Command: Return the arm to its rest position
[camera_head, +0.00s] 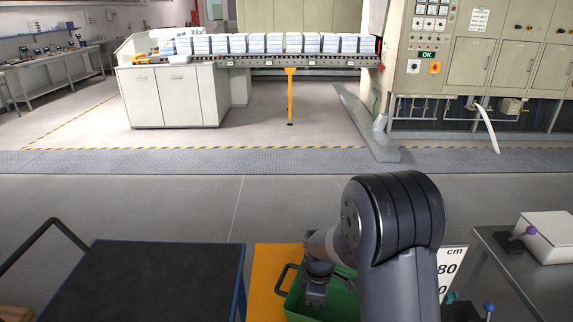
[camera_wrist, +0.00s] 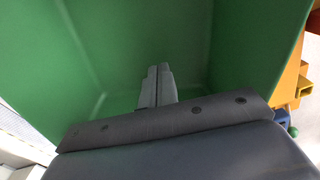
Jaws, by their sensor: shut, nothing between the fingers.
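My arm is bent over in the lower right of the head view, with its wrist pointing down at a green bin (camera_head: 297,312). The green bin's inside fills most of the wrist view (camera_wrist: 230,50). My gripper (camera_wrist: 158,72) is shut, its two grey fingers side by side with nothing between them. It points into the bin, and I see no object inside. In the head view the fingertips are hidden behind the bin's edge and my arm.
A dark-topped cart (camera_head: 140,280) stands left of the bin, close by. A yellow surface (camera_head: 266,270) lies beside the bin. A metal table (camera_head: 510,265) with a white box (camera_head: 548,238) stands right. Open floor lies ahead, before the furnace conveyor (camera_head: 280,60).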

